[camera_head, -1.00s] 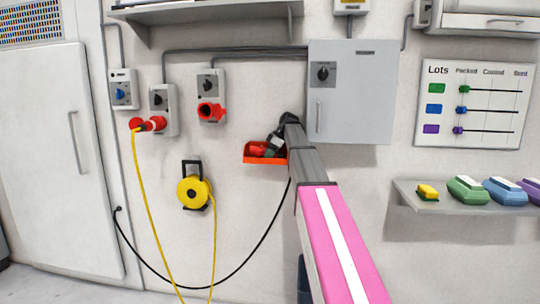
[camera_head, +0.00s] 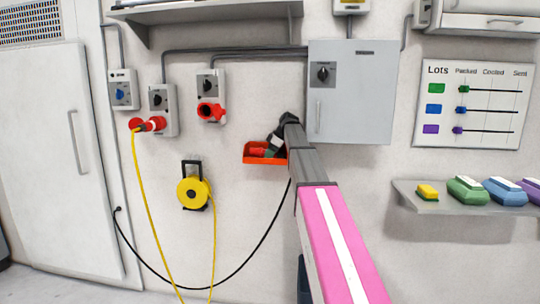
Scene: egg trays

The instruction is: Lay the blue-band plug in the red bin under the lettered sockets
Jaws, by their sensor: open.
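The red bin (camera_head: 265,161) is fixed to the wall, below and right of the lettered sockets. A red plug part (camera_head: 257,152) lies in it on the left; I cannot make out a blue band on it. My gripper (camera_head: 274,147) is open at the right side of the bin, its dark fingers reaching down over the bin's opening. The fingers and my arm hide the bin's right end. One socket (camera_head: 211,110) has an empty red outlet. Another socket (camera_head: 163,108) holds a red plug with a white band (camera_head: 151,124) on a yellow cable. The socket letters are too small to read.
A black cable (camera_head: 240,265) loops from the wall up behind my arm near the bin. A yellow cable reel (camera_head: 193,190) hangs below the sockets. A grey cabinet (camera_head: 365,110) stands right of my gripper. A shelf (camera_head: 420,202) with coloured boxes is at the right.

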